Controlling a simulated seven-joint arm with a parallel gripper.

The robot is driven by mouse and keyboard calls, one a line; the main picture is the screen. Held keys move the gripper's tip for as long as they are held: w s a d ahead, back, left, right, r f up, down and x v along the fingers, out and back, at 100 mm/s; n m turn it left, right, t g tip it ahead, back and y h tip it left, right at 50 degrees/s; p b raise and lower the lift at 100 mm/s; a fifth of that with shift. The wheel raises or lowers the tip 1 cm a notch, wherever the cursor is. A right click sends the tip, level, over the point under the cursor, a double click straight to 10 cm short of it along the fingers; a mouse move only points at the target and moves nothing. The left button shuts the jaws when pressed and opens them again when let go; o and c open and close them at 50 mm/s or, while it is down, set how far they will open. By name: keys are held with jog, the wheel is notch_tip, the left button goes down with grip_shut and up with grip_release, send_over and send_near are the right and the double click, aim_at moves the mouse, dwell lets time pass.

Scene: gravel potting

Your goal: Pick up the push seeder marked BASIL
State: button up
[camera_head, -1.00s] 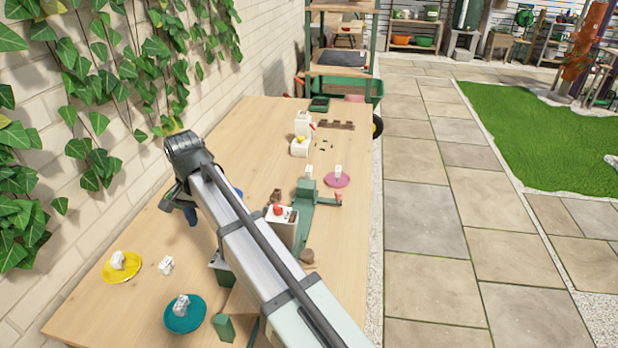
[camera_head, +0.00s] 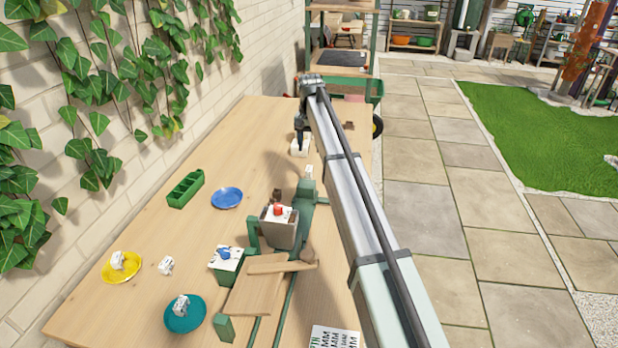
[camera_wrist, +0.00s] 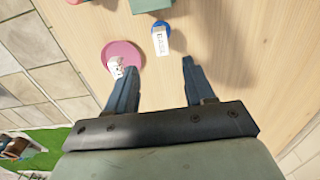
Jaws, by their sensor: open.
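A small white block with dark lettering, which looks like BASIL, (camera_wrist: 159,42) stands beyond my fingers in the wrist view, with a round blue part at its far end. My gripper (camera_wrist: 159,68) is open and empty, its two fingers apart, with the block just past the gap between the tips. A second white piece (camera_wrist: 116,66) sits on a pink saucer near the left finger. In the head view my gripper (camera_head: 302,135) is over the far part of the table, and a small white piece (camera_head: 308,171) shows beside my arm; its label is unreadable.
Other white pieces lie at the near left, one on a yellow saucer (camera_head: 107,272) and one on a teal saucer (camera_head: 171,321). A green tray (camera_head: 184,190) and blue saucer (camera_head: 227,198) lie left of a green-framed fixture (camera_head: 303,205).

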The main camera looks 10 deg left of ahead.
aim_at(309, 176)
notch_tip(309, 176, down, 14)
jog(key=shift+a+r, duration=0.1)
dwell(0.7)
jog(key=shift+c, duration=0.2)
grip_shut()
jog(key=shift+r, duration=0.15)
